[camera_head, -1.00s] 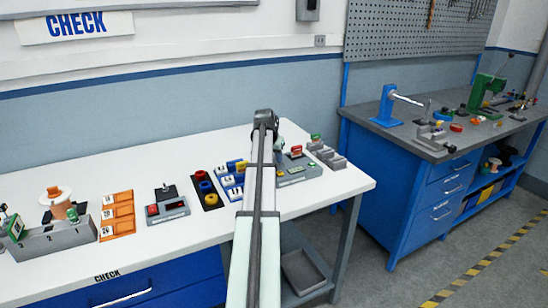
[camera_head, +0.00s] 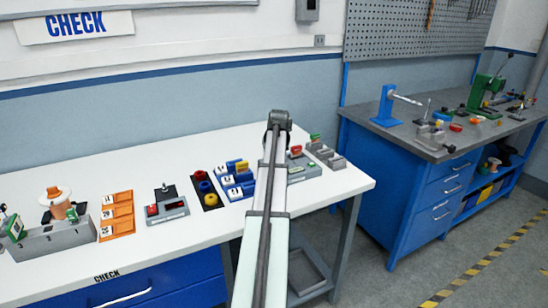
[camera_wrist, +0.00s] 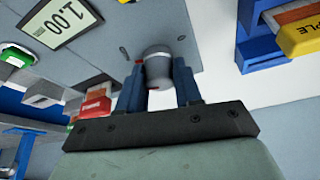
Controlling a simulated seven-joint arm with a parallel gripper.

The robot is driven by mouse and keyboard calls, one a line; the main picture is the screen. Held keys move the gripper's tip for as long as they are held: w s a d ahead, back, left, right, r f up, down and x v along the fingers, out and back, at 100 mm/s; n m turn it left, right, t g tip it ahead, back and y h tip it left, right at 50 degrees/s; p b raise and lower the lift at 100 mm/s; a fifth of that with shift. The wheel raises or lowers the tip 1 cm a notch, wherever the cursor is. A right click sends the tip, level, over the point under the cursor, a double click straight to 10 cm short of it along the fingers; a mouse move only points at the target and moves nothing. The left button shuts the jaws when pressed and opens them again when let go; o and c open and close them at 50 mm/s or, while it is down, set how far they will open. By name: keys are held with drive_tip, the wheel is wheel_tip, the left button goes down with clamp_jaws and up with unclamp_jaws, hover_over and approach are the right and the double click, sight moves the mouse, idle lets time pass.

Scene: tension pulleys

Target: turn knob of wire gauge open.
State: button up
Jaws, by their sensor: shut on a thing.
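The wire gauge (camera_wrist: 105,32) is a grey box with a display reading 1.00, seen upside down in the wrist view. In the head view the gauge (camera_head: 304,172) is at the right end of the white table, its left part hidden behind my arm. Its round grey knob (camera_wrist: 157,68) stands out from the body near one edge. My gripper (camera_wrist: 159,84) has its blue fingers on either side of the knob, shut on it. My gripper and the knob are hidden by my arm in the head view.
Blue holders (camera_head: 234,180) with yellow parts stand just left of the gauge; one also shows in the wrist view (camera_wrist: 248,50). A red part (camera_head: 296,150) and grey blocks (camera_head: 326,154) stand beside and behind the gauge.

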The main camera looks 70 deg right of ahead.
drive_tip(key=shift+a, duration=0.15)
drive_tip(key=o, duration=1)
drive_tip(key=shift+o, duration=0.2)
drive_tip(key=v, duration=1.3)
drive_tip(key=shift+r, duration=0.4)
